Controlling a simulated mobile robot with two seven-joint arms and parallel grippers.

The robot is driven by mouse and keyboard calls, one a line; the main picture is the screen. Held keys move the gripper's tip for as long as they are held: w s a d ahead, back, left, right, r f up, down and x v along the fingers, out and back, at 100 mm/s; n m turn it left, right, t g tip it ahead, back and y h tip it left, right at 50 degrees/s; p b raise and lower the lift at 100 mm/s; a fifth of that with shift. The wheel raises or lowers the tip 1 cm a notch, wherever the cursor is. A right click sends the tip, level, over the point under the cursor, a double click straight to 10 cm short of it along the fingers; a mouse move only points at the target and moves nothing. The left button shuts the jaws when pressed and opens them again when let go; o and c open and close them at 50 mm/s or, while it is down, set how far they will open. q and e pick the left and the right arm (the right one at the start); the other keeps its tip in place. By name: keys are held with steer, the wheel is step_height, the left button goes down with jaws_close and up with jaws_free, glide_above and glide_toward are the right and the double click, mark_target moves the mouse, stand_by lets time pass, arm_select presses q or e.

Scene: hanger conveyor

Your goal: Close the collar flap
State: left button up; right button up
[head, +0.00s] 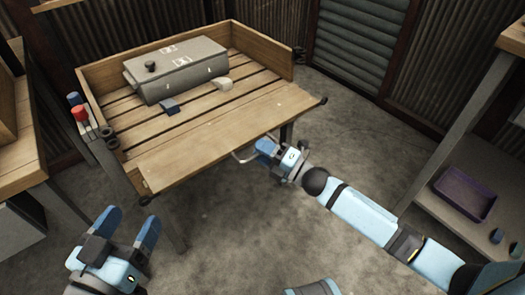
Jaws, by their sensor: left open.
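The collar flap (225,135) is a wide pale wooden board along the near side of a wooden collar box. It lies folded outward, with dark fittings at its outer corners. My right gripper (262,150) is at the flap's near edge, by a thin metal handle (241,156). Its fingers partly overlap the handle, and I cannot tell whether they are closed around it. My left gripper (127,224) is open and empty at the lower left, apart from the box and the flap.
A grey case (180,72) lies in the box, with a small blue piece (170,106) and a cream piece (223,84) beside it. A red button (80,114) stands at the box's left. A shelf with a purple tray (463,194) is at right. The floor between is clear.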

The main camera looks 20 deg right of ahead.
jaws_close()
